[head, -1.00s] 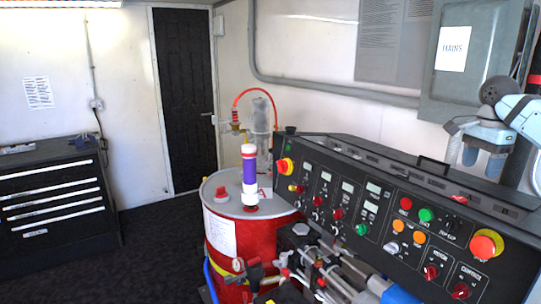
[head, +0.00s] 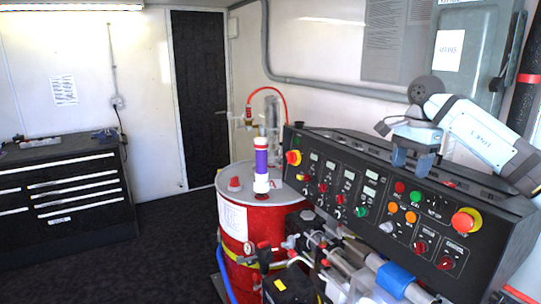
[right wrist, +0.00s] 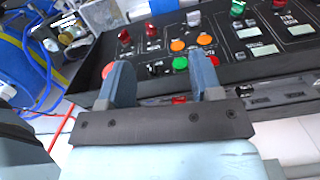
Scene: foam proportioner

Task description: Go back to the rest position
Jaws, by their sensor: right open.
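My right gripper (head: 411,160) is in front of the upper right part of the black control panel (head: 335,157) in the head view. Its two fingers are apart and nothing shows between them. In the right wrist view the open fingers (right wrist: 165,85) point toward the panel's buttons and knobs. It looks close to the panel; I cannot tell whether it touches. My left gripper is in neither view.
A red drum (head: 265,230) with a purple and white pump tube (head: 261,165) stands left of the panel. Hoses and fittings (head: 330,265) crowd below the panel. A black drawer cabinet (head: 65,190) stands at left. Dark floor (head: 170,250) between them is clear.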

